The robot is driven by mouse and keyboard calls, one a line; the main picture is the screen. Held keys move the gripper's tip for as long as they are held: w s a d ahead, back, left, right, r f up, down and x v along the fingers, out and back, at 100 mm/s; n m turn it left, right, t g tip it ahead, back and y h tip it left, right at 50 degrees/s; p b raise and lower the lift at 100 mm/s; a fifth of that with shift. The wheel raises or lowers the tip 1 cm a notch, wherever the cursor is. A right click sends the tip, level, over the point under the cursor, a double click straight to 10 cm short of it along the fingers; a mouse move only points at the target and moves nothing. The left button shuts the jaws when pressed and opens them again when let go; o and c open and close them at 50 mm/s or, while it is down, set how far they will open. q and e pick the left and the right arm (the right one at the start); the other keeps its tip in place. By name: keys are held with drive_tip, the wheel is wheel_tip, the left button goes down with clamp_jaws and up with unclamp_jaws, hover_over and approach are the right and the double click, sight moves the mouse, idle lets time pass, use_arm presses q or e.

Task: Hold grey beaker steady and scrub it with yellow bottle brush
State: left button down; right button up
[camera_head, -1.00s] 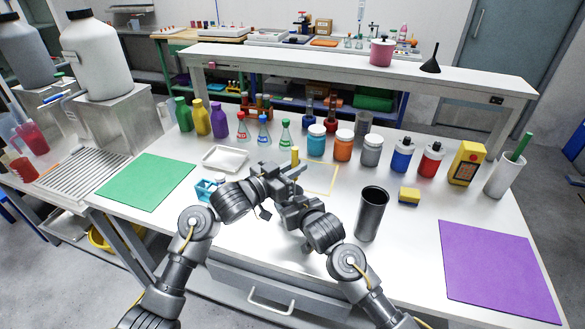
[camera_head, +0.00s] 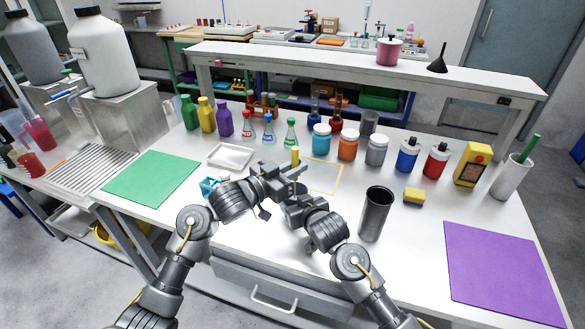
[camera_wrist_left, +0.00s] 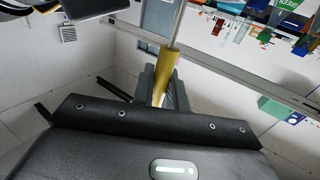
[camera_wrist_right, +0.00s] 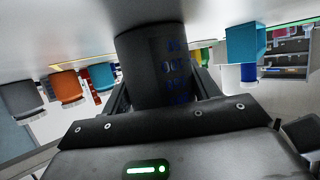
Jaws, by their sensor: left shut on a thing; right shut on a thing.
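My left gripper (camera_head: 292,178) is shut on the yellow handle (camera_head: 296,154) of the bottle brush, which points up. The left wrist view shows the yellow handle (camera_wrist_left: 166,68) between the fingers, with a thin metal rod running on from it. My right gripper (camera_head: 287,203) is just below and is shut on the dark grey beaker (camera_wrist_right: 158,62), which has blue markings. The beaker's base is close to the tabletop; I cannot tell if it touches. The arms hide the beaker in the head view. The bristles are hidden, so I cannot tell whether they are inside it.
A dark tumbler (camera_head: 375,214) stands right of my right arm, with a yellow-blue sponge (camera_head: 414,196) nearby. Jars and bottles line the back. A white tray (camera_head: 231,156) and green mat (camera_head: 151,178) are left. The purple mat (camera_head: 500,262) is bare.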

use_arm(q)
drive_tip(key=shift+s, duration=0.1)
drive_tip(key=shift+s, duration=0.4)
drive_tip(key=shift+w, duration=0.2)
drive_tip(key=shift+w+d+f, duration=0.1)
drive_tip(key=shift+w+d, duration=0.2)
drive_tip(key=shift+w, duration=0.6)
drive_tip(key=shift+s, duration=0.1)
drive_tip(key=shift+s+a, duration=0.2)
drive_tip(key=shift+s, duration=0.3)
drive_tip(key=shift+s+a, duration=0.15)
drive_tip(key=shift+s, duration=0.35)
